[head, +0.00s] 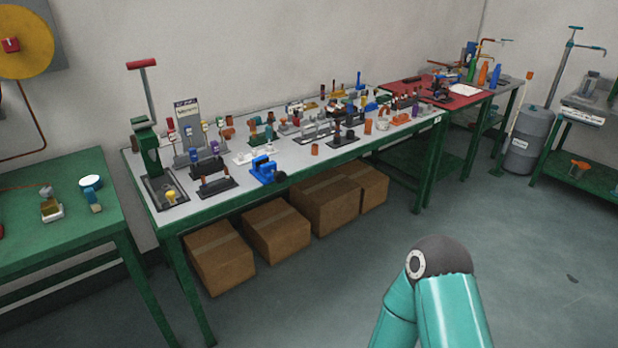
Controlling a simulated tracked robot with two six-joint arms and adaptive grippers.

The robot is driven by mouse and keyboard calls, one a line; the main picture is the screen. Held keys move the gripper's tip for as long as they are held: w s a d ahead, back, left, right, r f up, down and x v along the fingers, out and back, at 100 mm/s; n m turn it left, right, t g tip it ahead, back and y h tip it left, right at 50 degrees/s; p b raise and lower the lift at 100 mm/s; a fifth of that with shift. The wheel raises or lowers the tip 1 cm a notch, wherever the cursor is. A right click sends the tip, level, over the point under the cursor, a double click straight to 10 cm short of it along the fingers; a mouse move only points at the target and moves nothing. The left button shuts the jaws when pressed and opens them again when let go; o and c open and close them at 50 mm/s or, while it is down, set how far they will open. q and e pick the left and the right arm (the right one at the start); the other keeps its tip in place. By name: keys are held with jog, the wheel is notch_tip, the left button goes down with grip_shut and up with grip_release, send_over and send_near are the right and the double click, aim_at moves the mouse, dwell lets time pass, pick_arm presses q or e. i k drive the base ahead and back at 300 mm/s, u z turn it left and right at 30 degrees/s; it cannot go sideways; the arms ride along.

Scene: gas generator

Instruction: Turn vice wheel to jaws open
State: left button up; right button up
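A small blue vice (262,169) sits at the front edge of the long grey-topped workbench (215,203). A dark round wheel (281,177) shows at the vice's right front side, by the bench edge. The vice is too small in this view to tell how far its jaws are apart. A teal arm link of mine rises at the bottom right, over the floor and well away from the vice. Neither of my grippers is in view.
Several cardboard boxes (276,229) stand under the workbench. Many small tools and stands crowd its top. A green table (50,225) stands at the left, and a red-topped table (452,95) stands beyond the bench.

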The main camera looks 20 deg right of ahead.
aim_at(280, 176)
jog(key=i, duration=1)
jog(key=z, duration=0.05)
